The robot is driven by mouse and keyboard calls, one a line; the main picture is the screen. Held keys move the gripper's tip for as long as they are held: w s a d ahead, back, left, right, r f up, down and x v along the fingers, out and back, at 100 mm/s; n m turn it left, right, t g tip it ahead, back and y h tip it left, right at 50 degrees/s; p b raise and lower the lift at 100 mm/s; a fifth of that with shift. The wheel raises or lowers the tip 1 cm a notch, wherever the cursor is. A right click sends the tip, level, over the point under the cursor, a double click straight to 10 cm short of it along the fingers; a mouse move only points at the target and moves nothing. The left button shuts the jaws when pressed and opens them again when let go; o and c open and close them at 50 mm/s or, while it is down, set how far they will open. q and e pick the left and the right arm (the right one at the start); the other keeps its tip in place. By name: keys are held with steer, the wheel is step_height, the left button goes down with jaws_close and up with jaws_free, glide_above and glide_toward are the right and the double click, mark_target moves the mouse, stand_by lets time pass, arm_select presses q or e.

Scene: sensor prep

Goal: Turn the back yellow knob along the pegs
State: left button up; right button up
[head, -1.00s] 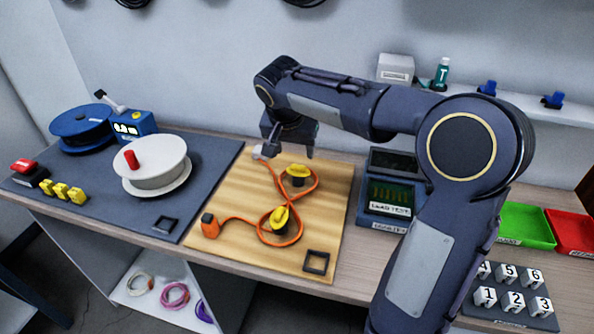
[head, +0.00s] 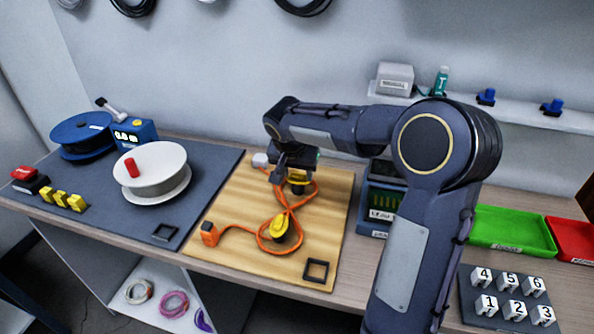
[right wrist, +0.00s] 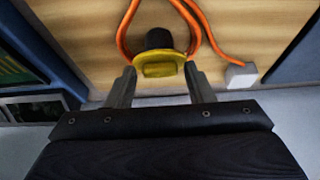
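The back yellow knob (head: 298,178) sits on a dark peg on the wooden board (head: 225,205), partly hidden by my right gripper (head: 287,176). In the right wrist view the knob (right wrist: 160,68) has a round yellow flange with a raised bar. The two fingers of the right gripper (right wrist: 159,80) are spread, one on each side of the knob; I cannot tell whether they touch it. The front yellow knob (head: 280,224) is on a second peg, its bar slanted. An orange cable (head: 287,205) loops around both pegs. My left gripper is not in view.
A grey block (head: 261,159) ends the cable at the back and an orange plug (head: 209,233) at the front left. A white spool (head: 150,166) stands left on the dark mat. A labelled device (head: 383,200) stands close right, partly behind my arm.

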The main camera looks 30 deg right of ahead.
steer(key=c, duration=0.7)
steer(key=shift+n, duration=0.3)
steer(key=shift+s+d+n+t+y, duration=0.15)
steer(key=shift+n+t+y, duration=0.2)
steer(key=shift+n, duration=0.55)
steer(key=shift+n+y, duration=0.25)
steer(key=shift+n, duration=0.65)
steer(key=n, duration=0.2)
steer(key=n+y+p, duration=0.1)
steer(key=n, duration=0.1)
steer(key=n+t+y+p, duration=0.1)
steer(key=n, duration=0.1)
steer(key=shift+d, duration=0.4)
steer(key=n+y, duration=0.1)
steer(key=n, duration=0.2)
steer(key=shift+d, duration=0.1)
steer(key=n+y, duration=0.1)
steer(key=n, duration=0.1)
steer(key=n+g+y, duration=0.1)
steer(key=n, duration=0.1)
steer(key=shift+d+n+p, duration=0.15)
steer(key=shift+n+p, duration=0.15)
steer(key=shift+n, duration=0.1)
